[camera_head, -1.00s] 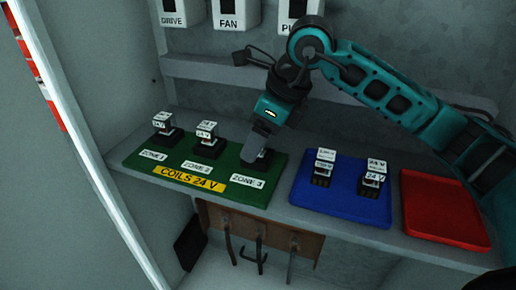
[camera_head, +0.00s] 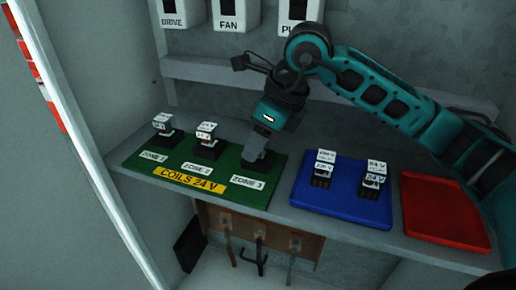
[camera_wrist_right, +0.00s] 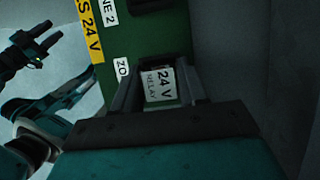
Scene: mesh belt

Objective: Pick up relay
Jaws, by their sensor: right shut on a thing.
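The green board (camera_head: 227,196) carries relays at ZONE 1 (camera_head: 163,124), ZONE 2 (camera_head: 206,133) and ZONE 3. My right gripper (camera_head: 256,160) points down at the ZONE 3 place and is shut on the relay there. Its fingers hide that relay in the head view. In the right wrist view the held relay (camera_wrist_right: 159,86) shows a white top reading "24 V RELAY", between the two fingers. I cannot tell whether it is lifted from its base. My left gripper (camera_wrist_right: 38,42) shows at the left of the right wrist view, its dark fingers apart and empty.
To the right on the shelf, a blue tray (camera_head: 300,197) holds two relays. A red tray (camera_head: 440,207) beside it is empty. White boxes marked DRIVE and FAN (camera_head: 231,12) hang above. Tools (camera_head: 262,250) hang below the shelf edge.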

